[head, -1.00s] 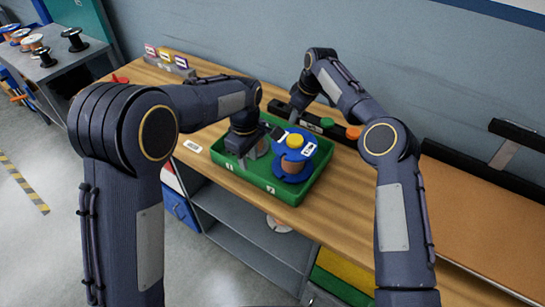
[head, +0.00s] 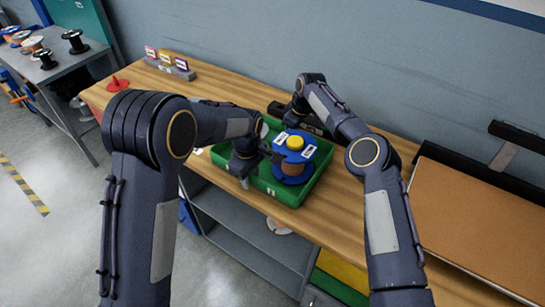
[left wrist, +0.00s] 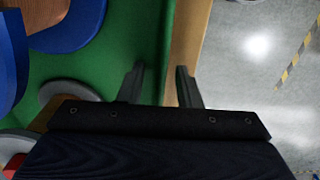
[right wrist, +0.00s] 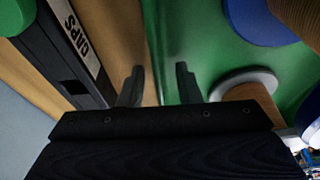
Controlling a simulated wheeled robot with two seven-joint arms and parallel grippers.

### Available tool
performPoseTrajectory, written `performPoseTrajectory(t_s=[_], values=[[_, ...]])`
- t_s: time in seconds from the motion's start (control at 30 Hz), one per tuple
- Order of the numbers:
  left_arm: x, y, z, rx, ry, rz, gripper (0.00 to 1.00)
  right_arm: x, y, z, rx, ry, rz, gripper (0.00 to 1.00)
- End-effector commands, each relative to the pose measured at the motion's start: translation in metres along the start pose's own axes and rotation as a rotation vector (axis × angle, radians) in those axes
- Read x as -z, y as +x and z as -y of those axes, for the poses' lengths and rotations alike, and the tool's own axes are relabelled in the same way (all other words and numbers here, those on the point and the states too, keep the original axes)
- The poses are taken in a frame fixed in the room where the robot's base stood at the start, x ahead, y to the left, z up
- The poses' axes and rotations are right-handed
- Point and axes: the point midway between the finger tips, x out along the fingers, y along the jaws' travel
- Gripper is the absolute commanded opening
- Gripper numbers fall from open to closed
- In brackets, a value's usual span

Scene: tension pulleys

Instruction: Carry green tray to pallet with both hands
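The green tray (head: 294,200) sits on the wooden bench near its front edge. A blue spool with copper winding and a yellow top (head: 296,160) stands in its right part. Grey-flanged spools, one in the left wrist view (left wrist: 62,90) and one in the right wrist view (right wrist: 245,80), are also in the tray. My left gripper (head: 243,182) is at the tray's front-left wall; its fingers (left wrist: 160,88) are apart, one on each side of the wall.
Card holders (head: 170,65) and a red piece (head: 118,84) are on the bench's left. A brown board (head: 480,220) is at right. A grey table with spools (head: 75,70) stands at left.

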Motion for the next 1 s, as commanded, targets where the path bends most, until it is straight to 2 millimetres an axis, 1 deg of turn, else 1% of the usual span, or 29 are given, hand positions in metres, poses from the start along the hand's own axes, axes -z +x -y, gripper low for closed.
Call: performPoseTrajectory(t_s=[0.27, 0.37, 0.5, 0.53, 1.0], values=[[-0.0001, 0.0017, 0.0001, 0.0, 0.0, 0.0, 0.31, 0.0001, 0.0015, -0.0001, 0.0, 0.0, -0.001, 0.31], [-0.0001, 0.0016, 0.0001, 0.0, 0.0, 0.0, 0.2, 0.0001, 0.0014, 0.0, 0.0, 0.0, -0.001, 0.2], [-0.0001, 0.0014, 0.0001, 0.0, 0.0, 0.0, 0.02, 0.0001, 0.0013, 0.0, 0.0, 0.0, 0.0, 0.02], [-0.0001, 0.0014, 0.0001, 0.0, 0.0, 0.0, 0.0, 0.0001, 0.0013, 0.0, 0.0, 0.0, 0.0, 0.0], [-0.0001, 0.0011, 0.0, 0.0, 0.0, 0.0, 0.0, 0.0001, 0.0012, -0.0001, 0.0, 0.0, 0.0, 0.0]])
